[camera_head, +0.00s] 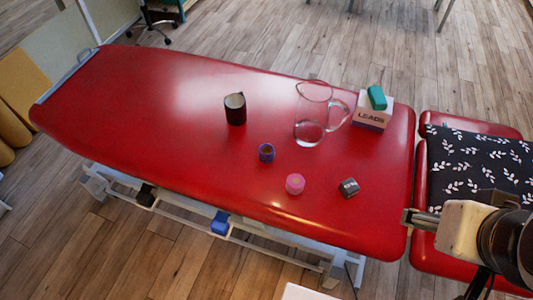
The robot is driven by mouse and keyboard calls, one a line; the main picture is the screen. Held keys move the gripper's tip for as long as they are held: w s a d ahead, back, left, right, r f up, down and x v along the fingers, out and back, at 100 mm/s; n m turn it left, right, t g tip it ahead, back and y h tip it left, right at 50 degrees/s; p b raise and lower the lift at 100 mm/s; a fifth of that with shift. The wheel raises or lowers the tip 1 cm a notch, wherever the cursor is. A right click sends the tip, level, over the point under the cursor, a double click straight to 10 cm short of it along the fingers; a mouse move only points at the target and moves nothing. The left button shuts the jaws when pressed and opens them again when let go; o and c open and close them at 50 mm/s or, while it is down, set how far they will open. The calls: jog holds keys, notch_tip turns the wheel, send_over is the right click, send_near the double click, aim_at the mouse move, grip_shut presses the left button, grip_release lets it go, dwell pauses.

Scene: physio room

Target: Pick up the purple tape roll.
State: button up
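The purple tape roll (266,153) stands on the red treatment table (150,110), near its middle, between a dark mug and a pink roll. It looks upright and nothing covers it. My gripper (408,218) is at the lower right, by the table's right end, well apart from the purple roll. Its tip points left; I see it from above and side on, so the gap between its fingers does not show.
A pink tape roll (295,184) and a black roll (348,188) lie in front. The table's left half is clear.

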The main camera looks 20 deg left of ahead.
jog(key=shift+w, duration=0.15)
jog(key=w+n+t, duration=0.2)
jog(key=w+t, duration=0.1)
jog(key=w, duration=1.6)
jog(key=w+a+f+n+t+y, duration=0.1)
jog(key=w+a+f+n, duration=0.1)
jog(key=w+a+f, duration=0.3)
jog(key=w+a+f+n+y, duration=0.1)
jog(key=w+a+f+n, duration=0.1)
jog(key=w+a, duration=0.35)
jog(key=a+f+n+g+y, duration=0.2)
jog(key=a+f+n+y, duration=0.1)
jog(key=a+f, duration=0.4)
jog(key=s+a+f+n+g+y, duration=0.1)
jog(key=a+f+n+g+y, duration=0.1)
jog(key=a+f, duration=0.5)
jog(key=a+f+n+g+y, duration=0.3)
jog(key=a+f+y, duration=0.3)
jog(key=f, duration=0.5)
jog(key=shift+s+a+f+n, duration=0.1)
jog(key=shift+a+n, duration=0.25)
jog(key=shift+a, duration=0.15)
jog(key=shift+s+a+f+n, duration=0.1)
jog(key=shift+a+n, duration=0.25)
jog(key=shift+a, duration=0.1)
jog(key=shift+f+n, duration=0.4)
jog(key=shift+f, duration=0.15)
